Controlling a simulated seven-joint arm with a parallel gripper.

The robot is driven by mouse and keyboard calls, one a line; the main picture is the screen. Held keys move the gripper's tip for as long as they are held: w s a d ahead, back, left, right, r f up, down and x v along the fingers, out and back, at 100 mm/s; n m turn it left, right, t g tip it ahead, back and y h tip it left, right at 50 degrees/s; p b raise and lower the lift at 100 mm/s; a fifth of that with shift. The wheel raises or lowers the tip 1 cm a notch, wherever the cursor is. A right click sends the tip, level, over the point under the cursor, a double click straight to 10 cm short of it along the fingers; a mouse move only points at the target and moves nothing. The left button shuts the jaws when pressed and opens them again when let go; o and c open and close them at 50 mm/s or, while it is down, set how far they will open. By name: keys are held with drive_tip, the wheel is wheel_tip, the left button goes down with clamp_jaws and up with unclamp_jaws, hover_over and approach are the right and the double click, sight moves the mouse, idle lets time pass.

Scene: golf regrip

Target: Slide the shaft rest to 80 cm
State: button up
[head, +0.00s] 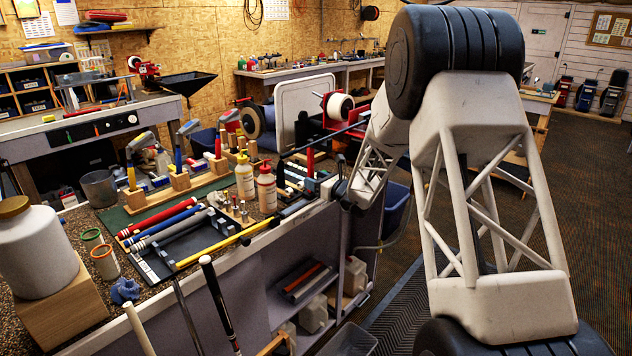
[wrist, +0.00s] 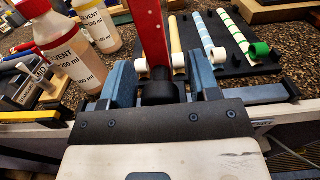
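In the wrist view my gripper (wrist: 164,84) has its two blue-grey fingers well apart. A red upright post with a black collar at its foot (wrist: 157,90), which looks like the shaft rest, stands between them. A gap shows on the right of the collar; contact on the left cannot be told. In the head view the red post (head: 310,156) rises just left of my gripper (head: 340,187) at the bench's front edge. A yellow strip (head: 222,245) runs along that edge; it also shows in the wrist view (wrist: 28,118). No scale marks are readable.
Solvent bottles (head: 245,181) (wrist: 68,48) stand left of the post. A black rack of grips (wrist: 215,45) lies behind and right of it. A tool tray (head: 165,232) and club shafts (head: 218,300) sit further left.

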clamp_jaws()
drive_tip(key=shift+s+a, duration=3.05)
drive_tip(key=shift+a, duration=0.05)
drive_tip(key=shift+o, duration=0.5)
unclamp_jaws()
drive_tip(key=shift+s+d, duration=0.1)
drive_tip(key=shift+d, duration=0.1)
drive_tip(key=v, duration=0.7)
drive_tip(key=shift+s, duration=0.2)
drive_tip(key=shift+d+r, duration=0.1)
drive_tip(key=shift+d, duration=0.05)
